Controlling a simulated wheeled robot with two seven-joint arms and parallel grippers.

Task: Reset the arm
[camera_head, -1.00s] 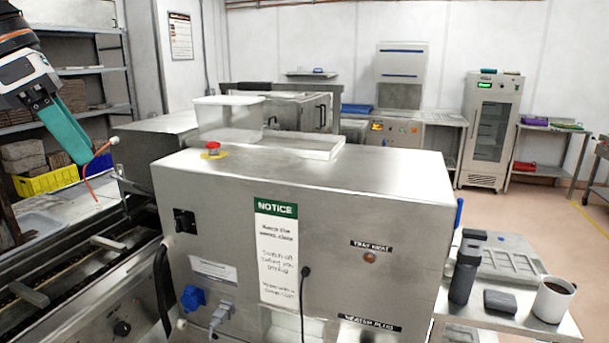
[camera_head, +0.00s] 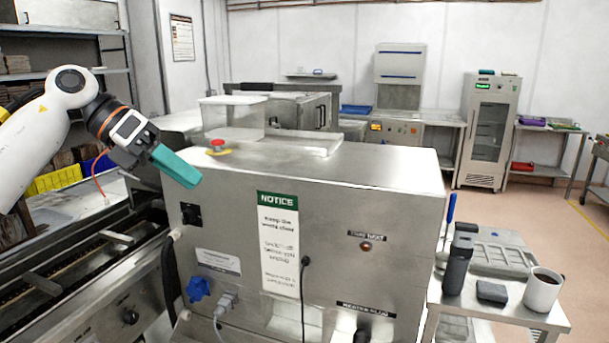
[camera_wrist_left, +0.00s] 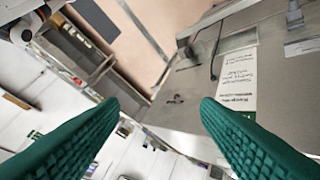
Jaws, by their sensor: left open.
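My left gripper (camera_head: 178,166) shows in the head view at the left, with teal fingers pointing down and to the right. It is in front of the upper left part of a large steel machine cabinet (camera_head: 330,210), near the red stop button (camera_head: 217,145). In the left wrist view, its two green ribbed fingers (camera_wrist_left: 160,105) stand wide apart with nothing between them. The cabinet with its notice label (camera_wrist_left: 237,85) shows beyond them. My right gripper does not show in either view.
A clear plastic tub (camera_head: 232,118) stands on the cabinet. A conveyor-like line (camera_head: 75,265) runs at the lower left. At the right, a steel table (camera_head: 500,310) holds a mug (camera_head: 543,290), a dark bottle (camera_head: 458,265) and a tray (camera_head: 505,258). Open floor lies at the right.

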